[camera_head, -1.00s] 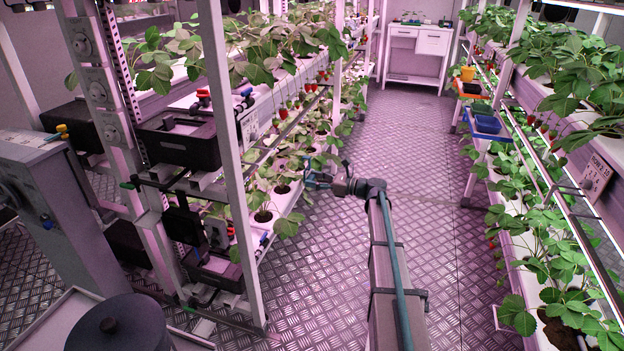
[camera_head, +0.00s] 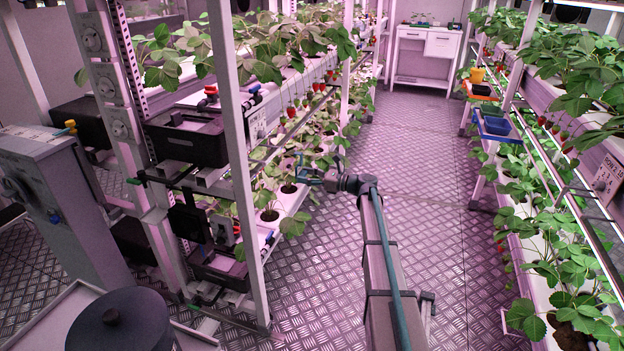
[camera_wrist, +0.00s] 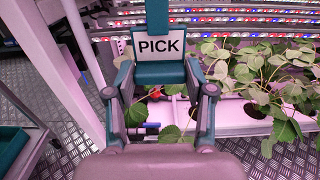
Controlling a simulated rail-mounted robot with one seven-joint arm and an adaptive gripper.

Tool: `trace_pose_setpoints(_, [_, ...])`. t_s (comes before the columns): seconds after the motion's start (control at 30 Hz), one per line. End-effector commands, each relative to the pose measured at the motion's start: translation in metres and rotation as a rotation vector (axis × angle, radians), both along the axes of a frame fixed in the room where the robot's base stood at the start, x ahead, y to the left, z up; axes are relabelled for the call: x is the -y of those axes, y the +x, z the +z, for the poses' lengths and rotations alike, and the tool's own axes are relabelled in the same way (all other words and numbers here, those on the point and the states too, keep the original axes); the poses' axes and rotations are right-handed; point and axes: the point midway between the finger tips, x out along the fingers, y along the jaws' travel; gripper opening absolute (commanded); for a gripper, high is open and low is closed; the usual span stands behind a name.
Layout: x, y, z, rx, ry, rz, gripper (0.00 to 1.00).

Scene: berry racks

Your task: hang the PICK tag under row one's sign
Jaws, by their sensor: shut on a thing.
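My gripper (camera_head: 310,176) is at the end of my arm, beside the lower plants of the left rack. In the wrist view my gripper (camera_wrist: 160,82) is shut on the PICK tag (camera_wrist: 160,47), a white plate with black letters in a teal frame. The tag is upright and faces the wrist camera. In the head view the tag is too small to make out.
Strawberry plants (camera_head: 267,198) and a rack post (camera_head: 232,150) stand close to the arm's left. A white cabinet (camera_head: 425,55) stands at the back.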

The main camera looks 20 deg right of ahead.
Motion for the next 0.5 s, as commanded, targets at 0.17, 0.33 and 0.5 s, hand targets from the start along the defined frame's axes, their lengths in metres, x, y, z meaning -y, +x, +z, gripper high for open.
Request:
trace_pose_setpoints(0.17, [-0.011,0.008,-0.001,0.0,0.0,0.0,0.23])
trace_pose_setpoints(0.33, [-0.021,0.016,-0.001,0.0,0.0,0.001,0.23])
trace_pose_setpoints(0.5, [-0.031,0.023,-0.001,0.0,0.0,0.0,0.23])
